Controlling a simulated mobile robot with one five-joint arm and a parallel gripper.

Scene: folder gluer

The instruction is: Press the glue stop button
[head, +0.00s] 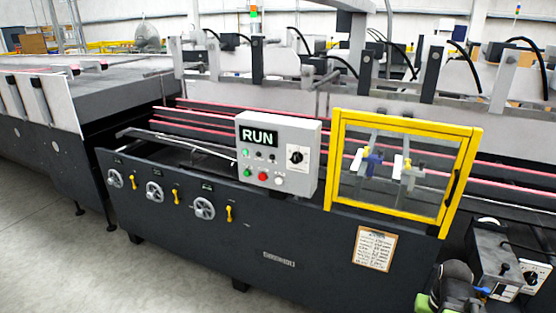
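A light grey control box (306,170) with a RUN display (258,137) stands on the front of the machine. Its face has a red button (263,176), a green button (247,172), a white button (278,181), smaller dark and green controls and a black rotary switch (297,157). The labels are too small to read, so I cannot tell which control is the glue stop button. A second grey box (492,262) at the lower right has a black knob (506,267) and a dial (531,276). My gripper's fingers cannot be made out.
A yellow-framed clear guard (405,120) stands right of the control box. Handwheels (204,208) and yellow levers (176,197) stick out on the left front panel. A dark, lime-green-edged part (453,286) shows at the lower right. The floor (60,270) at lower left is clear.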

